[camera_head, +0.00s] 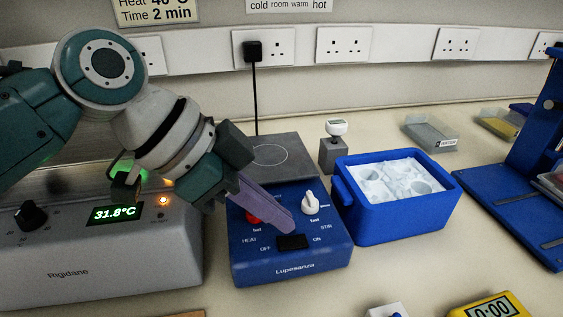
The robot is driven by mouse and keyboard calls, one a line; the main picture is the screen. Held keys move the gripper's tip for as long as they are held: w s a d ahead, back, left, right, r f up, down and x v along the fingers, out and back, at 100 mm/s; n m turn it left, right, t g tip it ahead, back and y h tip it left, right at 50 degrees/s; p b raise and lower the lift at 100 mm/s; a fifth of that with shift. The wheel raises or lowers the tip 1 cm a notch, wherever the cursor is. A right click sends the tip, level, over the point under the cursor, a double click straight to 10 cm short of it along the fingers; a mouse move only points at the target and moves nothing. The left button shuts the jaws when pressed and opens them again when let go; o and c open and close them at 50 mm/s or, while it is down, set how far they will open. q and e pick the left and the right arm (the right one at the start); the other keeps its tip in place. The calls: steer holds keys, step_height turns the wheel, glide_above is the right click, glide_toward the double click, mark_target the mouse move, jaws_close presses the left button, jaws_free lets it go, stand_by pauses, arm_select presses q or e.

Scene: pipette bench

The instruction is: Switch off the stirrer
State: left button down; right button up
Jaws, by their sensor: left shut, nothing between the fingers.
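The stirrer (290,266) is a blue unit marked Lupesanza with a grey top plate (286,153). Its front panel has a red heat knob (252,217), partly hidden by my gripper, and a white stir knob (310,203). A black rocker switch (292,242) sits low on the panel, between the OFF and ON labels. My left gripper (287,228) reaches in from the left, its purple fingers shut and empty. Its fingertips are at the upper edge of the switch; I cannot tell whether they touch it. My right gripper is out of view.
A grey Rigidane heater (70,273) reading 31.8°C stands left of the stirrer. A blue ice box (398,215) stands close on its right. A yellow timer (490,306) is at the front right. A black plug and cable (255,95) hang behind the stirrer.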

arm_select(q)
steer(key=shift+a+f, duration=0.15)
steer(key=shift+f, duration=0.8)
steer(key=shift+a+f+b, duration=0.15)
steer(key=shift+f+b, duration=0.25)
steer(key=shift+f, duration=0.1)
steer(key=shift+r, duration=0.15)
steer(key=shift+r+p, duration=0.15)
steer(key=shift+p, duration=0.15)
steer(key=shift+r+p, duration=0.7)
